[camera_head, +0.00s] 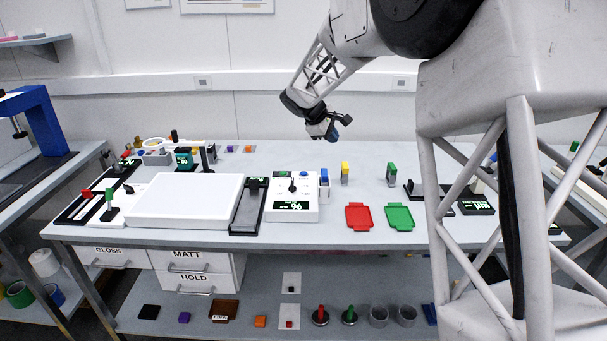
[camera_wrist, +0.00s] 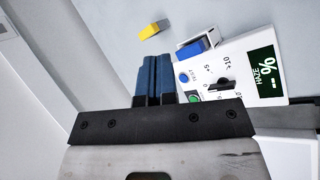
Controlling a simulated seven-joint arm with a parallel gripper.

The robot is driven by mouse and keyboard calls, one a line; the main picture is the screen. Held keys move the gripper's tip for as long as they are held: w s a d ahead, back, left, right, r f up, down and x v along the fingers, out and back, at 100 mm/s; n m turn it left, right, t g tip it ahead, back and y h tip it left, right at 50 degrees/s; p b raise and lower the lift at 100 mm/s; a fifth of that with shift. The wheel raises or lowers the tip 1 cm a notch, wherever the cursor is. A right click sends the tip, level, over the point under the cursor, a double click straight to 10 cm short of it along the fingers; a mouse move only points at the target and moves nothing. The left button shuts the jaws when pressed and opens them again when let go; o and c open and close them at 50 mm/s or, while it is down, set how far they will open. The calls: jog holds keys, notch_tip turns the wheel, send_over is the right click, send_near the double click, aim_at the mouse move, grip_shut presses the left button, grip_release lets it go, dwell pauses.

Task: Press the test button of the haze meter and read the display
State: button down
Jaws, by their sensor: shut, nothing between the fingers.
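The haze meter (camera_head: 310,211) is a white box on the bench, with a dark display (camera_head: 291,205). In the wrist view the display (camera_wrist: 267,68) is lit green, with HAZE, a percent sign and what look like dashes. The meter's top carries a round blue button (camera_wrist: 183,78), a round green button or lamp (camera_wrist: 194,98) and a black knob (camera_wrist: 222,86) on a marked scale. Small lettering beside the blue button is hard to read. My gripper (camera_head: 334,131) hangs above the bench behind the meter, apart from it. Its blue fingers (camera_wrist: 152,62) are shut and empty.
A blue piece in a holder (camera_wrist: 193,48) stands at the meter's side. A yellow block (camera_head: 345,172), a green block (camera_head: 391,173), and red (camera_head: 359,217) and green (camera_head: 399,217) trays are to the right. A white light panel (camera_head: 185,199) lies left. Bench behind the meter is clear.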

aim_at(304, 174)
jog(key=w+a+f+n, duration=0.2)
jog(key=w+a+f, duration=0.2)
jog(key=w, duration=0.2)
jog(key=w+a+f+n+t+h, duration=0.1)
jog(key=w+a+f, duration=0.3)
jog(key=w, duration=0.3)
jog(key=shift+w+a+f+n+t, duration=0.3)
jog(key=shift+a+f+n, duration=0.1)
jog(key=shift+f, duration=0.15)
jog(key=shift+f, duration=4.2)
jog(key=shift+f, duration=0.85)
jog(key=shift+r, duration=0.8)
jog(key=shift+r, duration=0.15)
